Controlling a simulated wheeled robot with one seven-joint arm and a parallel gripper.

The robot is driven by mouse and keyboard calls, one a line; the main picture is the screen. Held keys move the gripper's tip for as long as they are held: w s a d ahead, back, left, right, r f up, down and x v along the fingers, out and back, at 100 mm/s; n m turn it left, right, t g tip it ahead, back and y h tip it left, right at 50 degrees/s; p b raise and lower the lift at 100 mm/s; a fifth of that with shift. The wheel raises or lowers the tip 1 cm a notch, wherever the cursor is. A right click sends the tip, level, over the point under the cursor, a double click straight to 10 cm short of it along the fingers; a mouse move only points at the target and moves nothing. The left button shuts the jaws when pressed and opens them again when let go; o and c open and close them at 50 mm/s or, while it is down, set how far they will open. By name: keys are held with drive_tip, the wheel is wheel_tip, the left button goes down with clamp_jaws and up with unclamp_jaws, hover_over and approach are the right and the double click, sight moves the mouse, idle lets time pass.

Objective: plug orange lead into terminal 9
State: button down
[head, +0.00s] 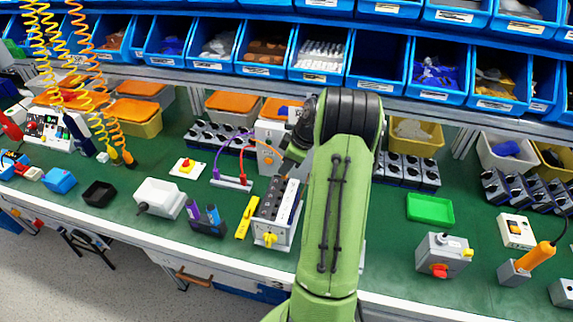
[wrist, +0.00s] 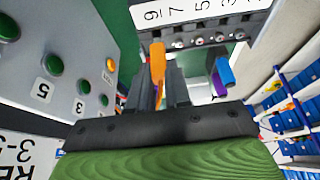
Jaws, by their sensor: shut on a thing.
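My gripper (wrist: 163,80) is shut on the orange lead (wrist: 157,62), whose orange plug points up between the dark fingers. In the wrist view, the plug tip meets the edge of the terminal strip (wrist: 205,22), just below the label 9. The tip covers the spot where terminal 9 would show, so I cannot tell whether it is in or only in front. The sockets by 7, 5 and 3 show to its right. In the head view my arm hides part of the scene, and the box with the terminal strip (head: 277,205) stands left of it.
A grey panel with green buttons (wrist: 55,65) stands close on the left in the wrist view. Purple and blue plugs (wrist: 224,72) are at the right. On the bench, a yellow tool (head: 247,217) and a holder (head: 207,222) lie left of the terminal box.

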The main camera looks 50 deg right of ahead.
drive_tip(key=shift+f+b, duration=1.05)
drive_tip(key=shift+f, duration=0.15)
drive_tip(key=c, duration=1)
unclamp_jaws()
drive_tip(key=p+v, duration=0.3)
drive_tip(key=v, duration=1.2)
drive_tip(key=shift+s+d+r+p, duration=0.1)
drive_tip(key=shift+s+r+p, duration=0.05)
drive_tip(key=shift+r+p, duration=0.2)
